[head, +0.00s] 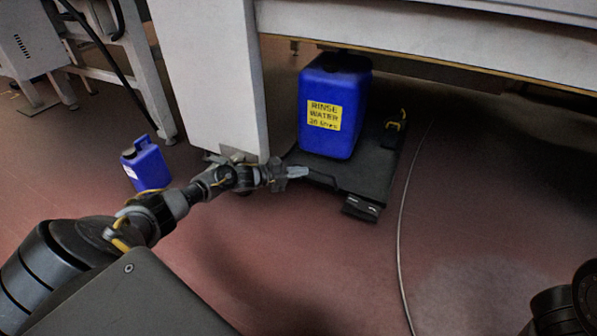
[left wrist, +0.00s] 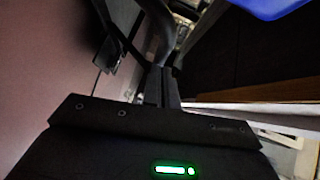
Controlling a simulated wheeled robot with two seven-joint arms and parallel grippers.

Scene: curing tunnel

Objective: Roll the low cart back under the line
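The low cart (head: 372,172) is a flat dark platform on the floor, partly under the line's long beam. A blue container (head: 339,95) with a yellow "RINSE WATER" label stands upright on it. A dark handle (head: 321,179) sticks out from the cart's near left side. My left gripper (head: 298,172) is at the end of this handle. In the left wrist view the fingers (left wrist: 162,88) are close together around the handle's dark grey bar (left wrist: 160,40). My right gripper is out of view.
The line's pale leg (head: 212,75) stands just left of the cart, close to my left wrist. A small blue jug (head: 146,164) is on the floor at left. A thin cable (head: 402,220) runs along the floor right of the cart. The floor further right is clear.

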